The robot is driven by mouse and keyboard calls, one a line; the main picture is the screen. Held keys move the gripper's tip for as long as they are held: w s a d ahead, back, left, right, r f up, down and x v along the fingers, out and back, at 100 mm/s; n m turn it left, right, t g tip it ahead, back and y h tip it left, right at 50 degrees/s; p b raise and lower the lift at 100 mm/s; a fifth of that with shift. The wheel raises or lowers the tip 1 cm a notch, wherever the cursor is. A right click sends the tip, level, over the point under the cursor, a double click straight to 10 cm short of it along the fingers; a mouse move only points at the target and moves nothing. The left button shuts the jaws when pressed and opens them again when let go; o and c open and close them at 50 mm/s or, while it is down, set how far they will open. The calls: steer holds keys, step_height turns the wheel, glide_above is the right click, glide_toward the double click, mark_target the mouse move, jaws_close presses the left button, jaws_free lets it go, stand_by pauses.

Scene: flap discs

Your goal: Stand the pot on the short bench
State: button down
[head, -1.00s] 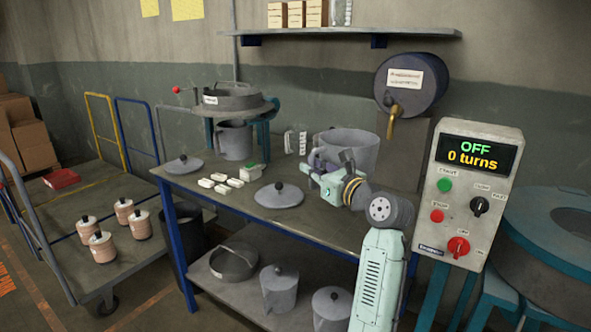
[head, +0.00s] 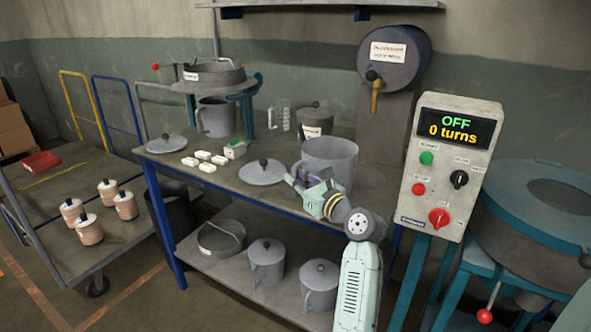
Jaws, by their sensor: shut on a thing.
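A large grey open pot (head: 330,154) stands upright at the right front of the blue-legged bench (head: 225,180). I cannot tell whether its base touches the bench top. My gripper (head: 303,183) is shut on the pot at its lower left side, and the fingers partly hide that side. A grey lid with a dark knob (head: 262,172) lies flat on the bench to the left of the pot. No bench in view is plainly marked as the short one.
A labelled pot (head: 316,120), a clear jug (head: 279,116) and small white blocks (head: 203,157) share the bench top. A drum with a tap (head: 395,60) is behind, and a control box (head: 446,165) reading OFF is to the right.

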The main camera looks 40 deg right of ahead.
steer(key=c, duration=2)
jaws_free()
steer(key=shift+c, duration=0.2)
steer(key=o, duration=0.4)
steer(key=shift+c, duration=0.2)
steer(key=s+b, duration=0.2)
steer(key=s, duration=1)
